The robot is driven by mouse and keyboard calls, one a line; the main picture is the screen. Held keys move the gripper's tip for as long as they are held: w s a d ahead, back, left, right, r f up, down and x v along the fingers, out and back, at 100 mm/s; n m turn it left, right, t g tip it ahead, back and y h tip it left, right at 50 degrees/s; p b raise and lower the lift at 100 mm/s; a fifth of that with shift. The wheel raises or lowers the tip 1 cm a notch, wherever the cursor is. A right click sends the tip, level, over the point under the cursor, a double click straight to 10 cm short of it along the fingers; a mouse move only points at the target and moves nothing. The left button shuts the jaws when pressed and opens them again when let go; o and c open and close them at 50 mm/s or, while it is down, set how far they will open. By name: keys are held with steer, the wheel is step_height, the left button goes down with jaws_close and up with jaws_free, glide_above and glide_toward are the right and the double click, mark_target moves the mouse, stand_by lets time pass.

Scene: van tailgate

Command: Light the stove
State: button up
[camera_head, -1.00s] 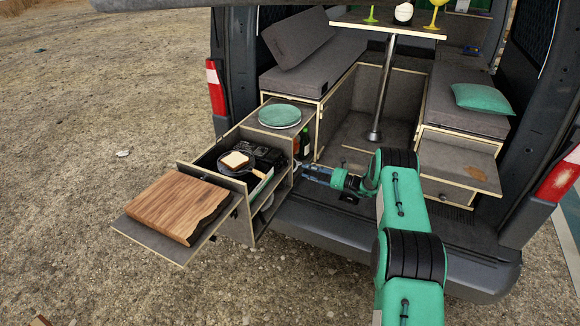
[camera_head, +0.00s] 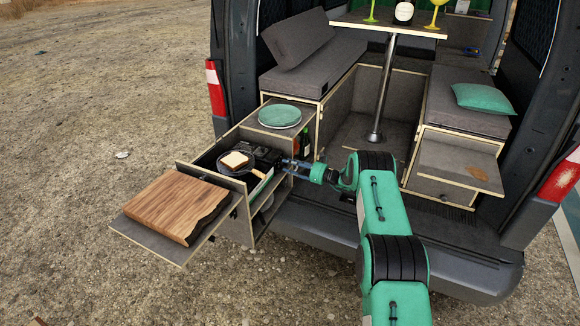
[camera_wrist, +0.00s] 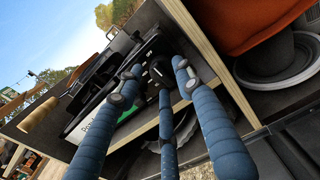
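The black stove (camera_head: 267,155) sits in the pulled-out kitchen drawer. A pan (camera_head: 227,168) with a slice of bread (camera_head: 235,160) is on it. In the wrist view, the stove's front panel (camera_wrist: 133,97) is tilted. It bears a black knob (camera_wrist: 159,70) with a light mark. My gripper (camera_head: 289,164) is at the stove's right end, pointing at it. In the wrist view, the blue fingers of my gripper (camera_wrist: 157,80) are spread apart, with the knob between and beyond their tips. Nothing is held. I cannot tell whether any fingertip touches the knob. No flame is visible.
A wooden cutting board (camera_head: 178,205) lies on the front shelf. A green plate (camera_head: 280,116) sits on the cabinet top, with a dark bottle (camera_head: 305,143) below it. In the wrist view, a wooden panel edge (camera_wrist: 215,60) stands close right of the fingers.

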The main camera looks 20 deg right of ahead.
jaws_close()
